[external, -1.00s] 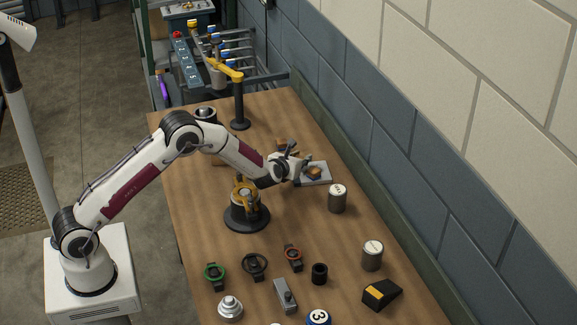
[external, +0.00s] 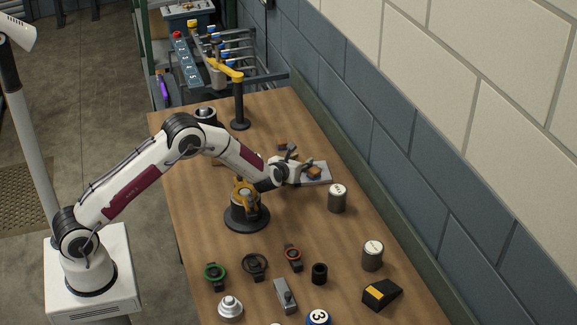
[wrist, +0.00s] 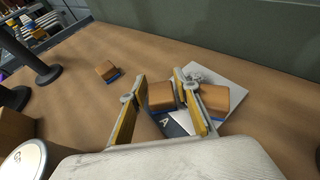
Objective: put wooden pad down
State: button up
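A wooden pad (wrist: 162,96) with a blue underside sits on the light grey plate (wrist: 235,72), which has a dark area marked "A". The pad also shows in the external view (external: 314,172) on the plate (external: 326,176). My gripper (wrist: 160,76) is open, its yellow-lined fingers one on each side of this pad, with a narrow gap visible at the left. A second wooden pad (wrist: 214,100) is on the plate beyond the right finger, which partly hides it. A third pad (wrist: 106,70) lies on the table to the left.
A grey cylinder (external: 337,198) stands near the plate. A black and yellow stand (external: 246,207) is below my forearm, and a yellow-topped post (external: 240,100) is behind. Several small parts occupy the table's front. The wall side has a raised edge.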

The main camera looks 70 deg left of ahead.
aim_at(301, 160)
jog(key=shift+r, duration=0.2)
jog(key=shift+v, duration=1.6)
jog(key=shift+r, duration=3.4)
